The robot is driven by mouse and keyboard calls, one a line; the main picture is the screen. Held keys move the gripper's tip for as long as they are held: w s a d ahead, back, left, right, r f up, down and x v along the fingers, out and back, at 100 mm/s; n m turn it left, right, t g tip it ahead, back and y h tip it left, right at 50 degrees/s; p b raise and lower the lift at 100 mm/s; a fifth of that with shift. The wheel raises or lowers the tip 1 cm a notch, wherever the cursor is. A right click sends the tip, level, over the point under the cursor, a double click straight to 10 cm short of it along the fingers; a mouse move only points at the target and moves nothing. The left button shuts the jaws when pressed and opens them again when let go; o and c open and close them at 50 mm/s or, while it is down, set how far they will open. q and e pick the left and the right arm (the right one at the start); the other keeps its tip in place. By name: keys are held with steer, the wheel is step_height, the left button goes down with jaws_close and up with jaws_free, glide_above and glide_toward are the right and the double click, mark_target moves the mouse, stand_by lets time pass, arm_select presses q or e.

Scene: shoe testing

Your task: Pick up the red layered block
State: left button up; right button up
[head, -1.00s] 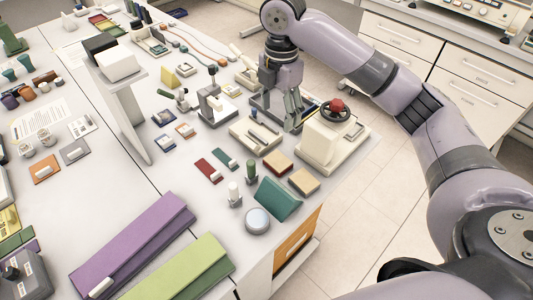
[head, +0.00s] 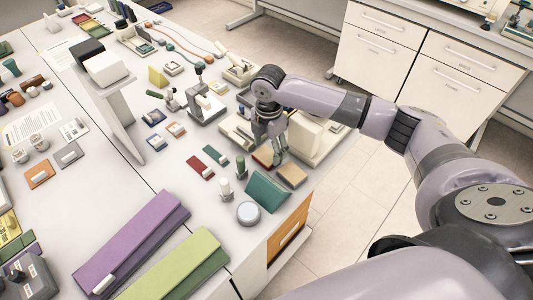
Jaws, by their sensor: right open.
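I cannot tell whether the fingers touch either block. My left gripper is not in view.
A cream machine (head: 305,135) is close behind my right gripper. Flat red (head: 200,167) and green (head: 216,155) pieces lie to the left.

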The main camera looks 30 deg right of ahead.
step_height(320, 180, down, 2)
steer(key=c, duration=0.8)
